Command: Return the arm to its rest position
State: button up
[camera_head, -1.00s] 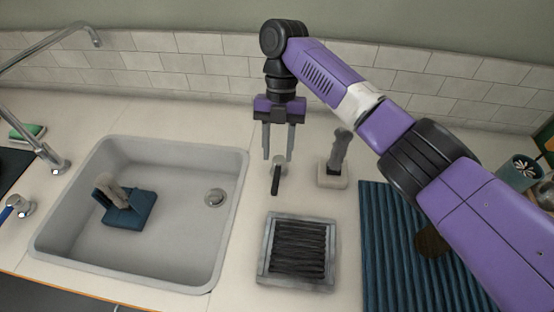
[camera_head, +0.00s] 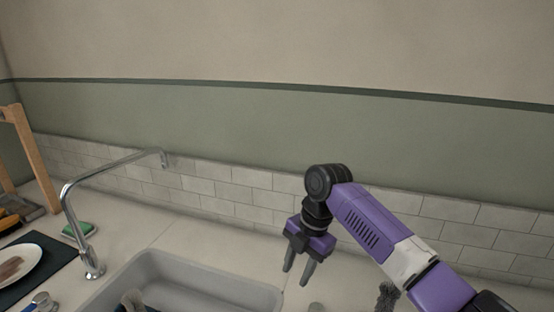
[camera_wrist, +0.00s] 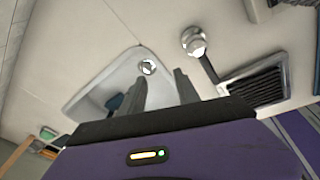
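My gripper (camera_head: 297,272) is in the head view, above the counter at the right end of the sink. It also shows in the wrist view (camera_wrist: 162,82), where its two fingers stand apart with nothing between them. My purple arm reaches in from the lower right. The arm is raised and bent, and the gripper points down with a slight tilt. The fingers touch nothing that I can see.
The grey sink (camera_head: 180,277) and tall faucet (camera_head: 75,215) are left of my gripper. A green sponge (camera_head: 78,229) lies behind the faucet. The wrist view shows a ribbed tray (camera_wrist: 284,62) and a dark-handled tool (camera_wrist: 209,68) on the counter. A tiled wall stands behind.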

jog(key=w+a+m+t+y, duration=0.4)
jog(key=a+m+t, duration=0.25)
jog(key=a, duration=0.55)
jog(key=s+m+t+y, duration=0.2)
jog(key=s+m+t, duration=0.25)
jog(key=m, duration=0.35)
jog(key=s+d+m+t+h, duration=0.4)
jog(key=s+d+m, duration=0.4)
jog(key=s, duration=0.5)
jog(key=s+d+m+t+h, duration=0.35)
jog(key=s+d+m, duration=0.25)
jog(key=s+d, duration=0.55)
jog(key=s+d+g, duration=0.1)
jog(key=s+d, duration=0.2)
jog(key=s, duration=0.8)
jog(key=s+d+n+g+h, duration=0.1)
jog(key=s+d, duration=0.3)
jog(key=s, duration=0.8)
jog(key=shift+s+d+f+g, duration=0.15)
jog(key=shift+f+g, duration=0.05)
jog(key=shift+g, duration=0.45)
